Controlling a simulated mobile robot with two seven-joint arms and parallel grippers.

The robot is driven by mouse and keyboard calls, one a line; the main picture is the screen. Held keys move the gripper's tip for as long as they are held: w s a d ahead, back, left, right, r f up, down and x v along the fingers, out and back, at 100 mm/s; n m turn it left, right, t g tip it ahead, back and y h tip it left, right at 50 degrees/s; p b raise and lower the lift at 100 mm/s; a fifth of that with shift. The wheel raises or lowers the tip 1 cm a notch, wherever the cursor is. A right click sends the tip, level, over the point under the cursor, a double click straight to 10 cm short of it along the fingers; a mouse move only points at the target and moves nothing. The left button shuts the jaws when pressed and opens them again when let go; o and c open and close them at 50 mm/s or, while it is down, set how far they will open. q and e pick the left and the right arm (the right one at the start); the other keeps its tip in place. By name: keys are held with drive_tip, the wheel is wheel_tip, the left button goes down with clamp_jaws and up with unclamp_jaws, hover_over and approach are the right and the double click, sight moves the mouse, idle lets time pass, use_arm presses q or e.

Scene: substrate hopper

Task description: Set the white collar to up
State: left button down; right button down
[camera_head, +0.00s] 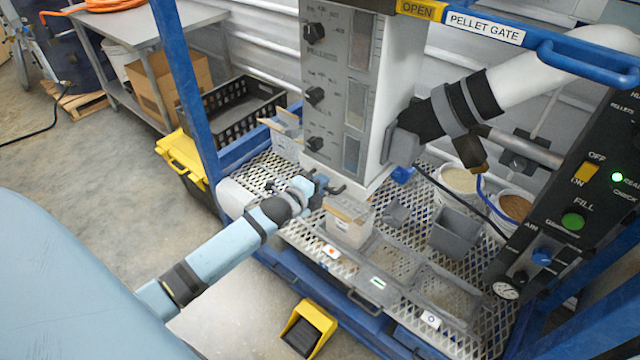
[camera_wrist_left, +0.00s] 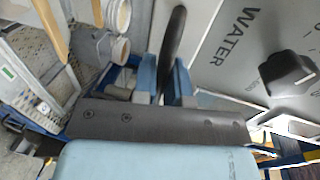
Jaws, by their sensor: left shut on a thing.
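The white hopper column (camera_head: 398,100) stands over the mesh deck. The white band at its foot (camera_head: 365,190) looks like the collar; I cannot tell its exact setting. My left gripper (camera_head: 322,187) is at the near lower corner of the column. It is shut on a dark handle, which shows between the two blue fingers in the left wrist view (camera_wrist_left: 174,40). Where the handle joins the collar is partly hidden by the gripper. My right gripper is not in view.
Black knobs (camera_head: 316,95) line the column's front; one also shows beside the word WATER (camera_wrist_left: 287,74). A clear tub (camera_head: 348,222) stands close below the gripper. A grey bin (camera_head: 458,233) and white buckets (camera_head: 460,180) are to the right. A blue frame post (camera_head: 186,85) rises left.

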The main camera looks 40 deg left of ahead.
use_arm(q)
wheel_tip(320, 180, up, 4)
drive_tip(key=p, duration=0.3)
drive_tip(key=shift+r+p, duration=0.15)
drive_tip(key=shift+p, duration=0.15)
drive_tip(key=shift+w+a, duration=0.1)
drive_tip(key=c, duration=1.2)
unclamp_jaws()
drive_tip(key=b+v, duration=0.1)
drive_tip(key=v, duration=1.3)
